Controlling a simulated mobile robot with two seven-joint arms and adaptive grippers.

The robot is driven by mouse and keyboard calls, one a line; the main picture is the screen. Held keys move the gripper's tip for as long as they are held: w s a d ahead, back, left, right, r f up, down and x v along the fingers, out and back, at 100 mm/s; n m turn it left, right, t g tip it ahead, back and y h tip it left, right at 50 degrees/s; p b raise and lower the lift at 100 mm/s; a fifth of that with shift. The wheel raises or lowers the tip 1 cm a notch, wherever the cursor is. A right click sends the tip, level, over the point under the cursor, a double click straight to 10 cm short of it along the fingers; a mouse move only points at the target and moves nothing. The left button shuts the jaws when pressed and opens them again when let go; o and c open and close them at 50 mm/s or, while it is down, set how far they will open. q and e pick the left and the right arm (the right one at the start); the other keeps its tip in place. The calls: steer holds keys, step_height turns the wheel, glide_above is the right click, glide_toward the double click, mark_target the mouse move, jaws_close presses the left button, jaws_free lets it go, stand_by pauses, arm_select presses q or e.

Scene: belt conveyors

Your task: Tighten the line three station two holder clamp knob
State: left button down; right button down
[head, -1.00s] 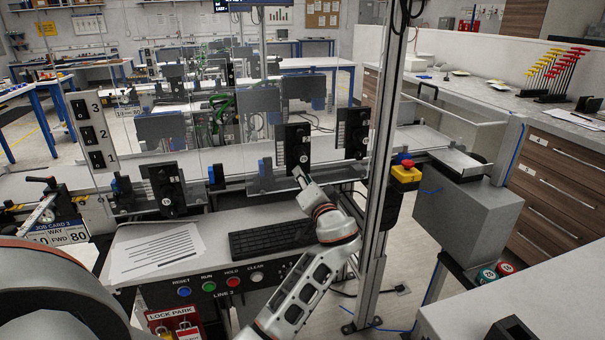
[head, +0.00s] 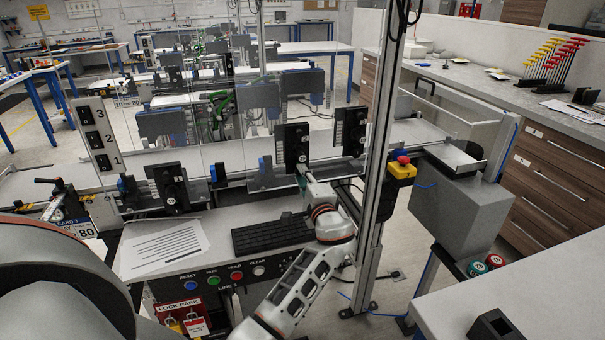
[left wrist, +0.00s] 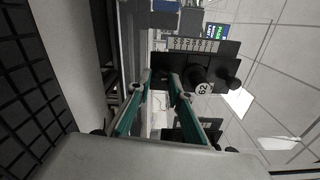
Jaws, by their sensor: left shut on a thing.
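The middle black holder (head: 296,146) stands on the line three rail, behind a clear panel. It shows in the left wrist view as a dark plate (left wrist: 205,64) with a round knob labelled 62 (left wrist: 203,89) and another dark knob (left wrist: 232,83). My left gripper (head: 302,180) reaches up to the holder's lower end. In the left wrist view its green fingers (left wrist: 161,80) close around a small dark part at the plate's left end. This looks like the clamp knob, but the fingertips mostly hide it. My right gripper is not in view.
Another black holder (head: 172,187) stands to the left and one (head: 350,131) to the right. A metal post (head: 376,190) with an emergency stop (head: 402,166) stands close right of my arm.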

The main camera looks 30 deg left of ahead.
arm_select(q)
steer(key=shift+m, duration=0.6)
steer(key=c, duration=1.8)
jaws_free()
steer(key=v, duration=1.2)
